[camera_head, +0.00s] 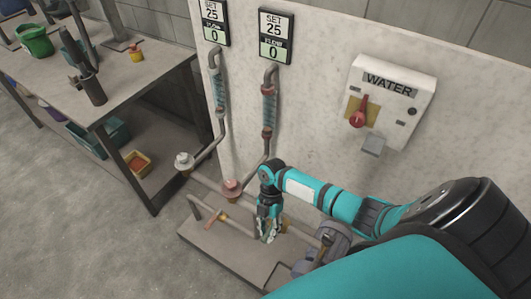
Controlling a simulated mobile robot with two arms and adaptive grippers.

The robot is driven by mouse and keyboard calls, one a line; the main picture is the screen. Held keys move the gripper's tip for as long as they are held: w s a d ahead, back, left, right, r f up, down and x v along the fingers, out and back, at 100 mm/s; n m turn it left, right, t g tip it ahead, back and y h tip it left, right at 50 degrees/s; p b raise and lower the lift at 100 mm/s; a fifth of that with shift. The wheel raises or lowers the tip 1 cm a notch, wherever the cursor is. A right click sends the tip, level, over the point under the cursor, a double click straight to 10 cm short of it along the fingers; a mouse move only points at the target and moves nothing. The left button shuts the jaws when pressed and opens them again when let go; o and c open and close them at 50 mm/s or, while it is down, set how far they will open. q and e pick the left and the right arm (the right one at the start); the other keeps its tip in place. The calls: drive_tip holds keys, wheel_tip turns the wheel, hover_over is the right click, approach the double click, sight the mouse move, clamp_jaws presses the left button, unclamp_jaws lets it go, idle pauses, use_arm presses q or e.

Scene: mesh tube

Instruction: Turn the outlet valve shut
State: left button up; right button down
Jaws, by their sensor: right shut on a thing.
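Low pipework stands on a raised plinth (225,247) at the foot of the pale wall. A small valve with an orange-red handle (216,222) sits on the low pipe, left of my right gripper. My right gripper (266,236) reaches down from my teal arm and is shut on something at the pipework. Its fingers hide most of what they hold, probably a valve handle. A bit of yellow shows just right of the fingers. I cannot tell for certain which valve is the outlet valve. My left gripper is not in view.
Two vertical flow tubes (269,105) (219,88) rise under displays (276,36) (210,22) reading SET 25 and 0. A WATER box (392,103) with a red switch (358,117) hangs right. A grey motor-like unit (327,243) is close right of the gripper. A workbench (128,85) stands left; floor before it is clear.

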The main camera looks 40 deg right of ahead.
drive_tip(key=shift+s+n, duration=0.15)
drive_tip(key=shift+n, duration=0.15)
drive_tip(key=c, duration=1.2)
unclamp_jaws()
drive_tip(key=shift+o, duration=0.2)
drive_tip(key=shift+d, duration=0.1)
drive_tip(key=v, duration=1.2)
